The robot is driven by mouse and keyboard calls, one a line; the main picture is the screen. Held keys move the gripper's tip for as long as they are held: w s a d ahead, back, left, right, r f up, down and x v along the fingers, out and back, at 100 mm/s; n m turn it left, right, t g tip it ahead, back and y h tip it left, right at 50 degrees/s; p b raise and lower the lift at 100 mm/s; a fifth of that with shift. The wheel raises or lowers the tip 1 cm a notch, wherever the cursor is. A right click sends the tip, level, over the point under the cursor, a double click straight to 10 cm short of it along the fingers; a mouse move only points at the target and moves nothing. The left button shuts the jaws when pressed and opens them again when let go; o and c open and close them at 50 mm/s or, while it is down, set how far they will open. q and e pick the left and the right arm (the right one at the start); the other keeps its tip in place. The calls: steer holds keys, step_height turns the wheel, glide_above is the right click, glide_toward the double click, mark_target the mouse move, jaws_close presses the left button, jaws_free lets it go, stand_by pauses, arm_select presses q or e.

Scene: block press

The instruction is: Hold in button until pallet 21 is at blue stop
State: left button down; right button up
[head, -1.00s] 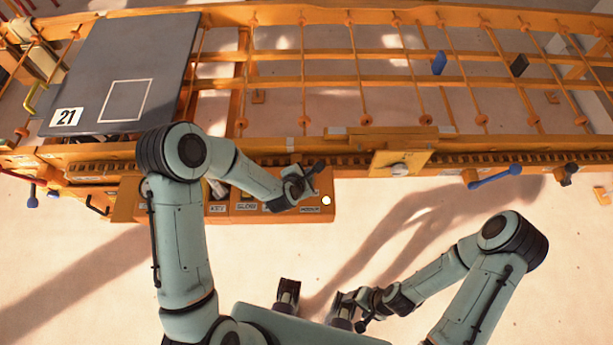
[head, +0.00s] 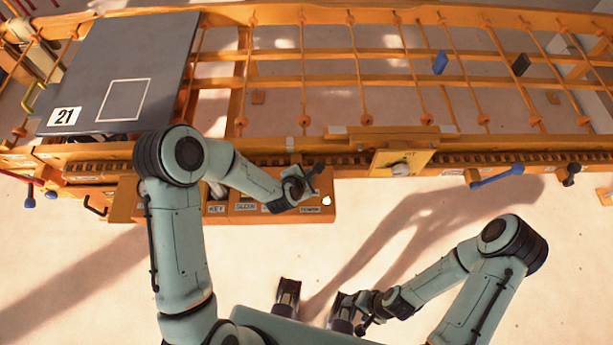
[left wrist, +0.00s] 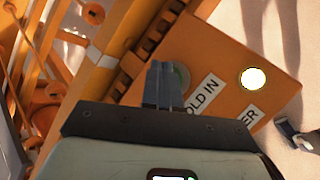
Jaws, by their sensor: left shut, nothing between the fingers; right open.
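Pallet 21 (head: 165,60) is a dark grey plate with a white "21" label and a white square outline. It lies at the left end of the orange conveyor. The blue stop (head: 439,62) stands on the conveyor well to its right. My left gripper (left wrist: 162,85) is shut and empty, its tips over a greenish round button (left wrist: 181,78) beside the "HOLD IN" label (left wrist: 203,93). The fingers partly cover the button; I cannot tell if it is pressed in. In the head view my left wrist hides that button. My right gripper (head: 368,303) is low, away from the conveyor; its fingers are unclear.
A black stop (head: 520,65) stands right of the blue one. The control box has a lit white lamp (head: 326,200), also in the left wrist view (left wrist: 253,79), by a "POWER" label. A blue-handled lever (head: 497,176) sticks out from the conveyor's front. The rollers between pallet and blue stop are clear.

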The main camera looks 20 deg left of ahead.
arm_select(q)
steer(key=shift+f+b, duration=0.55)
steer(key=shift+b, duration=0.1)
stand_by(0.4)
steer(key=shift+r, duration=0.1)
stand_by(4.3)
steer(key=shift+r+p, duration=0.45)
steer(key=shift+r, duration=0.55)
steer(key=shift+r+p, duration=1.35)
steer(key=shift+r, duration=1.05)
